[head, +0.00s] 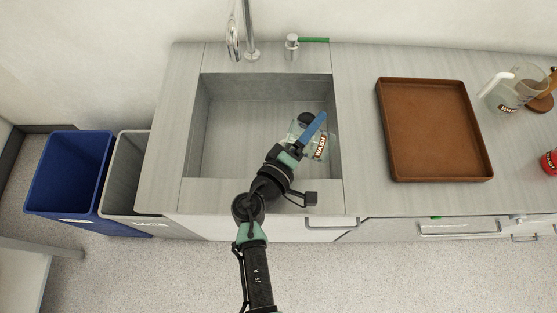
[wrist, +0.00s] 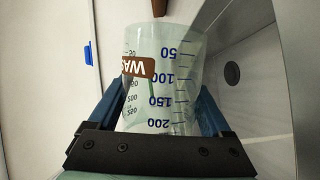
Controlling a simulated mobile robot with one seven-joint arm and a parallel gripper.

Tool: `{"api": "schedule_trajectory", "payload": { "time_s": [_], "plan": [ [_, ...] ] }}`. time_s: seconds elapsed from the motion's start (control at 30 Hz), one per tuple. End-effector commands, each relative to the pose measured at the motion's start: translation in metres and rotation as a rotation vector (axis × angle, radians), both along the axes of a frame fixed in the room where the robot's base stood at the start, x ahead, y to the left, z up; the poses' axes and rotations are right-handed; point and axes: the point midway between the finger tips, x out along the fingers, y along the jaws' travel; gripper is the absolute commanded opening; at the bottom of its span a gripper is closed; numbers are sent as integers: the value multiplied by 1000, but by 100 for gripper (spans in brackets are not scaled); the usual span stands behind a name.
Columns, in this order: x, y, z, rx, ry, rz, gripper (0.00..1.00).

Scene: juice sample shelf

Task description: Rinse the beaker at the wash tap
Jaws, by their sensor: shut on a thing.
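The clear beaker (head: 320,148) with a dark WASH label is over the right side of the sink (head: 235,130) in the head view. My gripper (head: 304,140) is shut on it, with a blue finger along its side. In the wrist view the beaker (wrist: 165,80) sits between the blue fingers of my gripper (wrist: 150,110). Its blue scale marks show, and the WASH label is upside down in the picture. The chrome wash tap (head: 250,35) stands behind the sink, with a green-handled valve (head: 292,46) to its right. I see no water stream.
A brown tray (head: 430,130) lies on the counter right of the sink. A clear jug (head: 505,97) and a red container (head: 550,162) stand further right. Blue (head: 68,175) and grey (head: 122,175) bins are left of the sink. The dark drain (head: 306,119) is partly visible.

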Motion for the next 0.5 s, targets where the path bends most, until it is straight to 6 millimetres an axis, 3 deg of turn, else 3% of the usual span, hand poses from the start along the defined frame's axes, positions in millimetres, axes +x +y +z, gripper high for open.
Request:
{"api": "schedule_trajectory", "payload": {
  "time_s": [0.5],
  "plan": [
    [1,3,0,-46,10,0,4]
  ]
}}
